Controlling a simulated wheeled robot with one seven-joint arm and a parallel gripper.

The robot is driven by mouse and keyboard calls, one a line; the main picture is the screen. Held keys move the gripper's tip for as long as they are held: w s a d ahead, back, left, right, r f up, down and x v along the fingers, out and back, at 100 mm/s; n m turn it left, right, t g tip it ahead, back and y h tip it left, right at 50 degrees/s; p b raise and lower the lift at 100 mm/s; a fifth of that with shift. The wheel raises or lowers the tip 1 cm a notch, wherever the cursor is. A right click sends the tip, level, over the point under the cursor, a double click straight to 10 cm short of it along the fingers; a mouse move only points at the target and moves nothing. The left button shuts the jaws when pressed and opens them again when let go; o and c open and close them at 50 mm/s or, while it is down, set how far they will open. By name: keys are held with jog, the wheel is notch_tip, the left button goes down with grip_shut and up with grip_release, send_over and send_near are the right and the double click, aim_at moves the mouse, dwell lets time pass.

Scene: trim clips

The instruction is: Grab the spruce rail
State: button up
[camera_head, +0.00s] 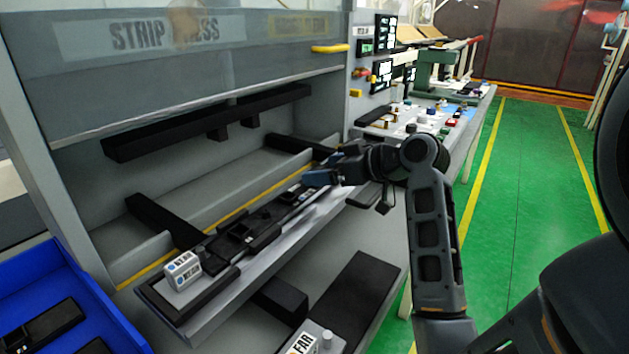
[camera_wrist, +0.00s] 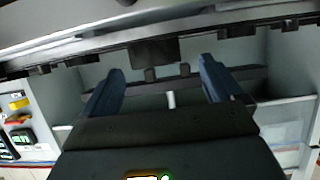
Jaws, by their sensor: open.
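No rail stands out as spruce-coloured, so I cannot tell which part is the spruce rail. A long dark strip (camera_head: 235,243) with clip-like parts lies along the grey ledge of the press, beside a thin pale bar (camera_head: 285,216). My gripper (camera_head: 312,178) is at the far right end of this ledge, its blue fingers pointing left. In the wrist view my gripper (camera_wrist: 163,82) is open, with nothing clearly held between its fingers. A dark bar (camera_wrist: 145,93) with small tabs shows beyond and between them; contact cannot be told.
A black upper bar (camera_head: 210,122) of the press hangs above the ledge. A white-and-blue block (camera_head: 183,270) sits at the ledge's near end. A blue bin (camera_head: 50,265) with black parts stands lower left. A control panel (camera_head: 420,118) is behind my arm; green floor (camera_head: 520,190) is clear at right.

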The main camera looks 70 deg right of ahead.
aim_at(315, 169)
jog(key=x, duration=0.4)
jog(key=shift+d+f, duration=0.1)
jog(key=shift+d, duration=0.15)
jog(key=shift+s, duration=0.1)
jog(key=shift+c, duration=0.2)
jog(key=c, duration=1.2)
